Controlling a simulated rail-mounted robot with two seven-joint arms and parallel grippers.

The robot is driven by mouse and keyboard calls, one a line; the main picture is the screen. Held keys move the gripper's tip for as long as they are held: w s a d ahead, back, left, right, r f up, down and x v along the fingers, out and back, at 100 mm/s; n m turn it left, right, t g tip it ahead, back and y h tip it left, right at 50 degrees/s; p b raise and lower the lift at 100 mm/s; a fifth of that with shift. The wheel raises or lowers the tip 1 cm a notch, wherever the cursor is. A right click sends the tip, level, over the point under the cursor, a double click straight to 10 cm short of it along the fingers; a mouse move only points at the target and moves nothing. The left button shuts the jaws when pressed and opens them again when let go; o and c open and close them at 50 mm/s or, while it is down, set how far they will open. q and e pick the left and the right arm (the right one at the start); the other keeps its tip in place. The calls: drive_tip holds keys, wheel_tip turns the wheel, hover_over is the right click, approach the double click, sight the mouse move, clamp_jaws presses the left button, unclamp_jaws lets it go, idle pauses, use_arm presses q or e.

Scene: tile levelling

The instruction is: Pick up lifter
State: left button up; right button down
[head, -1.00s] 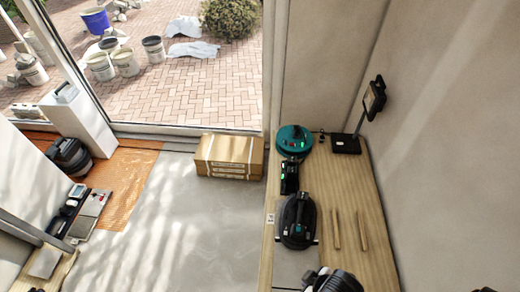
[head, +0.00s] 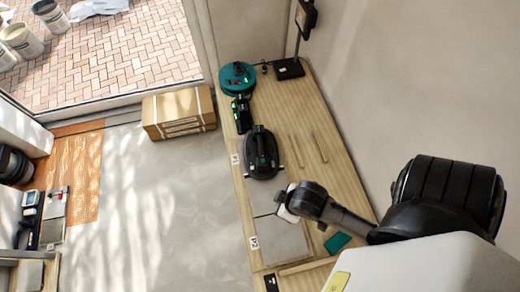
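The lifter (head: 261,148) is a black handled device with a dark base. It sits on a grey tile on the wooden bench, by the P1 label. My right arm comes in from the right, and its gripper (head: 287,213) is above the bench, nearer the front than the lifter and apart from it in the picture. The fingers are too small and turned away to tell whether they are open or shut. My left gripper is not in view.
A teal round device (head: 237,76) and a small black unit (head: 241,114) stand behind the lifter on the bench (head: 285,125). Two thin wooden sticks lie to its right. A grey tile (head: 281,240) lies by the P2 label. A cardboard box (head: 178,113) stands on the floor left.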

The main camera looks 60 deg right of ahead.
idle(0.3)
drive_tip(key=c, duration=0.8)
unclamp_jaws()
drive_tip(key=shift+c, duration=0.2)
drive_tip(key=shift+w, duration=0.15)
